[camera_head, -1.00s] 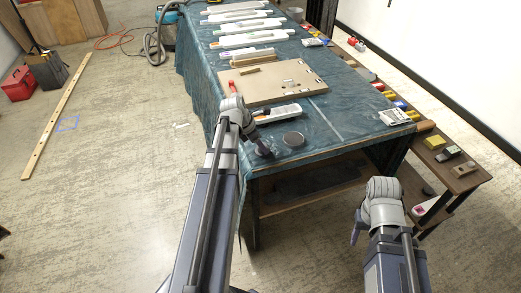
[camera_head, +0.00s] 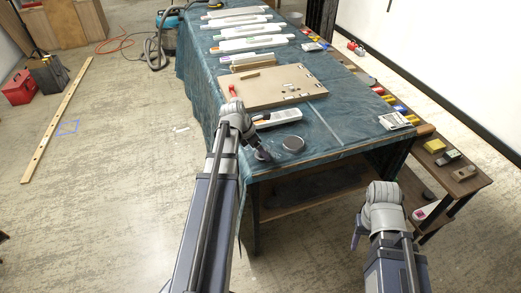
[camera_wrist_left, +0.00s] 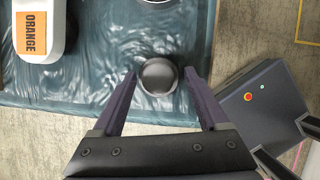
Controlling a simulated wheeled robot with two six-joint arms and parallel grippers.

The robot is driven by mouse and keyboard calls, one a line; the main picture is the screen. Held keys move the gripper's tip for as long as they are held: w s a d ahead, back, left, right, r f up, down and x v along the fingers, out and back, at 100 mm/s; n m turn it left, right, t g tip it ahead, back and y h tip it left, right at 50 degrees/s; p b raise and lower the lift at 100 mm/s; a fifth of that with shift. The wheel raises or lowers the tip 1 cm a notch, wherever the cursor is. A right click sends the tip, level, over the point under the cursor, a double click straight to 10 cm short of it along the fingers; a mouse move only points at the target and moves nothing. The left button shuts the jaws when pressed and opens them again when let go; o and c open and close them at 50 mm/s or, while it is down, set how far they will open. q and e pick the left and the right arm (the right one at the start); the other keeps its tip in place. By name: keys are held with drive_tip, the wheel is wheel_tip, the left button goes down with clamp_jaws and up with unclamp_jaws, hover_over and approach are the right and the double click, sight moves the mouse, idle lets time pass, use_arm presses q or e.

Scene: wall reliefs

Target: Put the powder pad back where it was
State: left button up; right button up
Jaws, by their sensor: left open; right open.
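A small round dark-grey pad (camera_wrist_left: 159,76), which looks like the powder pad, is between the fingers of my left gripper (camera_wrist_left: 160,73) in the left wrist view. Gaps show on both sides of it, so the gripper is open and around it without gripping. The pad appears to be on the blue cloth near the table's front edge. In the head view my left gripper (camera_head: 263,155) hides most of this spot. A round grey disc (camera_head: 293,143) lies just beyond, to the right. My right gripper (camera_head: 356,236) hangs low in front of the table, mostly hidden behind its own arm, open.
A white device (camera_head: 278,117), labelled orange in the left wrist view (camera_wrist_left: 38,28), lies behind the pad. A tan board (camera_head: 270,86) lies farther back. The cloth-covered table (camera_head: 335,130) has clear room right of the disc. A lower wooden shelf (camera_head: 475,182) stands at right.

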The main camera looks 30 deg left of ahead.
use_arm(q)
drive_tip(key=p+v, duration=1.1)
drive_tip(key=v, duration=0.1)
drive_tip(key=shift+r, duration=0.1)
drive_tip(key=s+d+m+g+y, duration=0.1)
drive_tip(key=s+d+m, duration=0.3)
drive_tip(key=d+m, duration=0.7)
drive_tip(key=s+d+f+m+g+y, duration=0.1)
drive_tip(key=s+d+m+g, duration=0.1)
drive_tip(key=d+m, duration=0.9)
drive_tip(key=s+d+m+g+y, duration=0.1)
drive_tip(key=s+d+m, duration=0.4)
drive_tip(key=d+m, duration=0.6)
drive_tip(key=shift+s+d+f+m+y, duration=0.2)
drive_tip(key=shift+s+f+m+y, duration=0.1)
drive_tip(key=shift+s+f+y, duration=0.1)
